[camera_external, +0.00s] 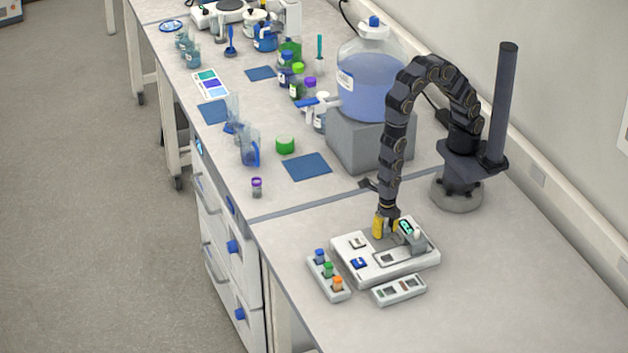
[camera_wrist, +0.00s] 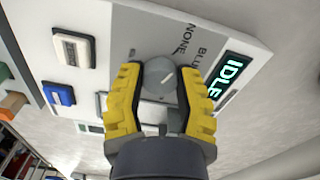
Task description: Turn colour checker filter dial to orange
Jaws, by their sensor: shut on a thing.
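The colour checker (camera_external: 368,266) is a white box on the near bench, below my arm. Its filter dial (camera_wrist: 159,77) is a round grey knob in the wrist view, with the labels NONE and BLU... beside it; the other labels are hidden by my fingers. My gripper (camera_wrist: 158,88) has yellow fingers on both sides of the dial and is shut on it. In the external view my gripper (camera_external: 385,228) is at the far side of the checker and hides the dial. The checker's display (camera_wrist: 230,80) reads IDLE in green.
A white button (camera_wrist: 74,48) and a blue button (camera_wrist: 58,95) are on the checker. A rack (camera_external: 328,280) with blue, green and orange-capped vials stands left of it. A small white tray (camera_external: 398,290) lies in front. A large blue carboy (camera_external: 372,80) stands behind on a grey block.

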